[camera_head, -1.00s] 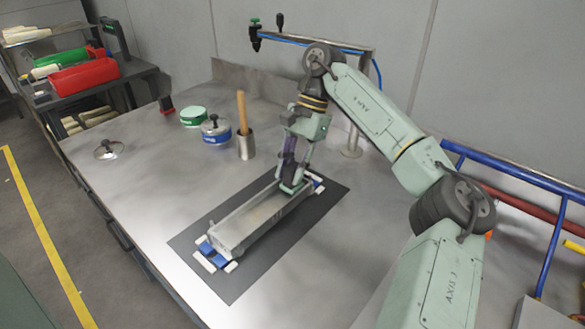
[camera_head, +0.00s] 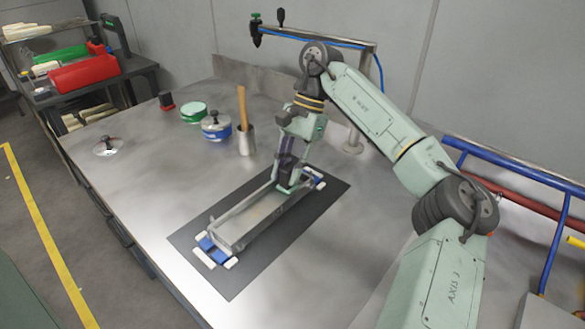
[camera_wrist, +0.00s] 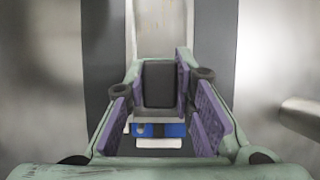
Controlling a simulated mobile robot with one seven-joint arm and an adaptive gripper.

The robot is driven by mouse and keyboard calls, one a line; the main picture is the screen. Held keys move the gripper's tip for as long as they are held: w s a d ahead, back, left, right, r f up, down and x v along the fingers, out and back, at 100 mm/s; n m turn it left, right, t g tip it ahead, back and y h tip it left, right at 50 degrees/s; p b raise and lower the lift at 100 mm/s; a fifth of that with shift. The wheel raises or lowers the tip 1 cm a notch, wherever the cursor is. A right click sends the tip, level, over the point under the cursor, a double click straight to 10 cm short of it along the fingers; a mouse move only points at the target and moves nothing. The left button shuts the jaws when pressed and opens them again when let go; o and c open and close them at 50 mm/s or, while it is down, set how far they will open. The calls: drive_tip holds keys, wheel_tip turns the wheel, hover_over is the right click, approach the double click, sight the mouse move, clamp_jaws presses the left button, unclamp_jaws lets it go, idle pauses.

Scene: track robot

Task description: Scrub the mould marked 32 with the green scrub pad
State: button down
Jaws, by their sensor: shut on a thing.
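The mould (camera_head: 234,230) is a long, narrow grey metal trough, clamped at both ends by blue and white fixtures on a dark mat. I cannot read a number on it. My gripper (camera_head: 286,182) points down at the mould's far end. In the wrist view, my gripper (camera_wrist: 160,95) is shut on a dark block (camera_wrist: 159,84) between its purple-lined fingers. The block looks like the handle of a scrub pad. Its underside and any green pad are hidden, and I cannot tell whether it touches the mould's floor.
Behind the mat (camera_head: 228,285) stand a metal cup with a wooden handle (camera_head: 242,108), a blue round tin (camera_head: 216,131), a green round tin (camera_head: 193,117) and a small black-and-red block (camera_head: 166,102). A knobbed lid (camera_head: 108,148) lies at left. A post with a blue hose rises behind my arm.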

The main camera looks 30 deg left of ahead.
drive_tip(key=shift+s+r, duration=0.1)
drive_tip(key=shift+s, duration=0.5)
drive_tip(key=shift+s, duration=0.15)
drive_tip(key=shift+s+a+b, duration=0.2)
drive_tip(key=shift+s+b, duration=0.35)
drive_tip(key=shift+s, duration=0.6)
drive_tip(key=shift+s+a+b, duration=0.2)
drive_tip(key=shift+s+b, duration=0.15)
drive_tip(key=shift+s, duration=0.95)
drive_tip(key=shift+s, duration=0.1)
drive_tip(key=shift+s+a+b, duration=0.2)
drive_tip(key=shift+s+b, duration=0.1)
drive_tip(key=shift+s, duration=0.85)
